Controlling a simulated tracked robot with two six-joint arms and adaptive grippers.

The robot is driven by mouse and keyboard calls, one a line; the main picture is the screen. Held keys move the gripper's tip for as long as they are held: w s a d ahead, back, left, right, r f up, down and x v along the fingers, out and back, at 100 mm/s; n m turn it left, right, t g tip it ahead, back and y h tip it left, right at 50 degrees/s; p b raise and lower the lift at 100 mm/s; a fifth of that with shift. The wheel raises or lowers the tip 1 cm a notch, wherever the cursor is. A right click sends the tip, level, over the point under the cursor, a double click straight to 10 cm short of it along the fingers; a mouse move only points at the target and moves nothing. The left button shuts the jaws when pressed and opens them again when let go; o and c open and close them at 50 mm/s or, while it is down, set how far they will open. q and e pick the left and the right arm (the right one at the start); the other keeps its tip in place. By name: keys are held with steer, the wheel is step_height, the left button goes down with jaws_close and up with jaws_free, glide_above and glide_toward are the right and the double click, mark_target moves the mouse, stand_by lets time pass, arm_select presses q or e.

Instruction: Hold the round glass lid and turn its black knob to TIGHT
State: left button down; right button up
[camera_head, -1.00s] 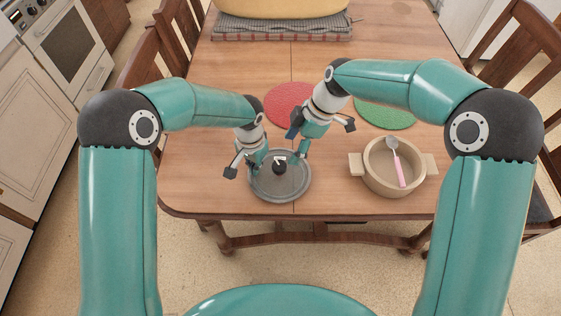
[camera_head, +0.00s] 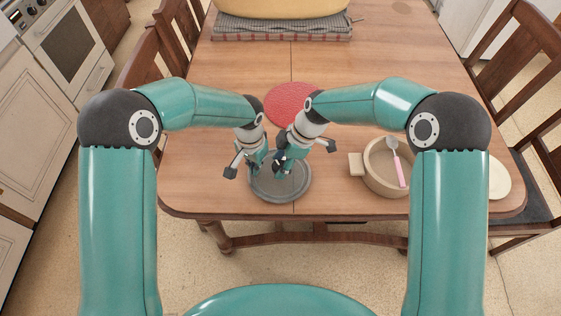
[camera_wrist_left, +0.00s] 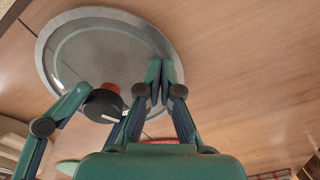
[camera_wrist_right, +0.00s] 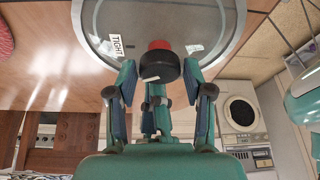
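The round glass lid (camera_head: 283,190) lies flat near the table's front edge, grey-rimmed, with a black knob (camera_wrist_right: 160,66) at its middle. The knob has a red collar and a white mark. The right wrist view shows a TIGHT label (camera_wrist_right: 116,46) on the lid, up and left of the knob; the white mark is at the knob's lower left. My right gripper (camera_head: 282,166) is open, its fingers around the knob with gaps at the sides.
A beige pot (camera_head: 377,183) with a pink-handled spoon (camera_head: 397,162) stands right of the lid. A red round mat (camera_head: 290,102) lies behind my grippers. A cream disc (camera_head: 501,180) is at the right edge. A yellow container (camera_head: 280,6) sits on folded cloths at the back.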

arm_select(q)
steer(key=shift+s+f, duration=0.1)
steer(key=shift+f, duration=0.1)
arm_select(e)
steer(key=c, duration=0.7)
steer(key=shift+o, duration=0.2)
steer(key=m+t, duration=0.1)
steer(key=m, duration=0.3)
steer(key=shift+m+t, duration=0.3)
steer(key=shift+t, duration=0.1)
steer(key=o, duration=1.1)
steer(key=shift+o, duration=0.2)
steer(key=v, duration=1.2)
arm_select(q)
steer(key=shift+r, duration=0.1)
